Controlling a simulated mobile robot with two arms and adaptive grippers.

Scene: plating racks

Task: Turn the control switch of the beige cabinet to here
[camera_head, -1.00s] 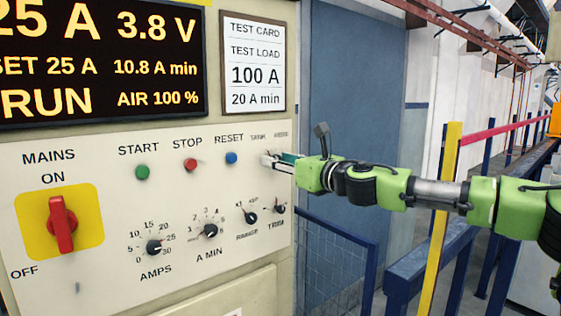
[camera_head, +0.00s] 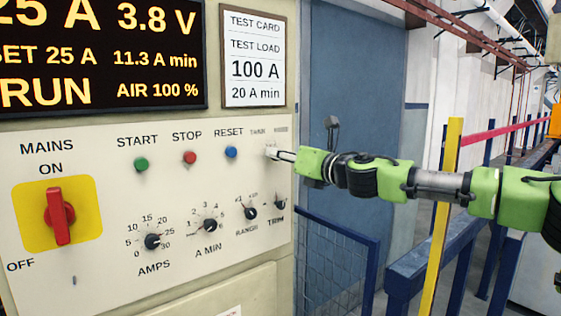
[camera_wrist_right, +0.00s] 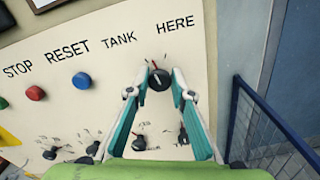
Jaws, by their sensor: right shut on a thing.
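The beige cabinet (camera_head: 150,116) fills the left of the head view. My left gripper is not in view.
A red mains handle (camera_head: 59,216), green, red and blue buttons (camera_head: 231,152) and several small knobs (camera_head: 209,225) share the panel. Blue mesh fencing (camera_head: 338,250) and a yellow post (camera_head: 442,215) stand to the right, near my right arm.

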